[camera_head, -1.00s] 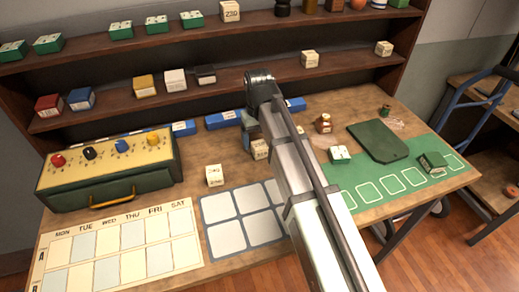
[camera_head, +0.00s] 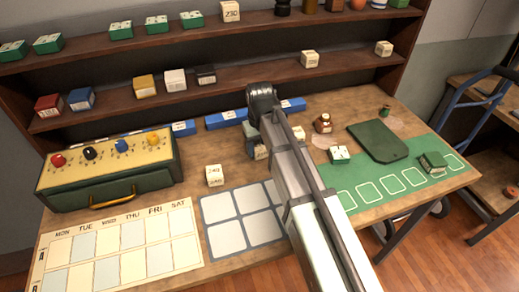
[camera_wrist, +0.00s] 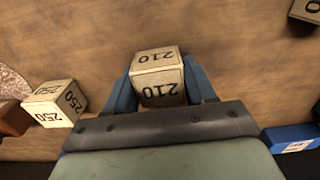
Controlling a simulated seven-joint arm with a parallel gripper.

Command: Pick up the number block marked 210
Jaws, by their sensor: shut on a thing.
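The number block marked 210 (camera_wrist: 158,80) is a cream wooden cube with dark digits on two visible faces. In the wrist view it sits between the blue fingers of my gripper (camera_wrist: 161,84), which are shut on its two sides. In the head view the block (camera_head: 261,153) is partly hidden by my arm, with my gripper (camera_head: 255,143) around it. I cannot tell whether it touches the table. A block marked 250 (camera_wrist: 55,103) stands to the left in the wrist view, apart from my fingers.
A block marked 240 (camera_head: 214,176) stands on the table (camera_head: 190,205) to the left. A control box (camera_head: 105,178) stands at the left. Shelves (camera_head: 220,86) rise behind.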

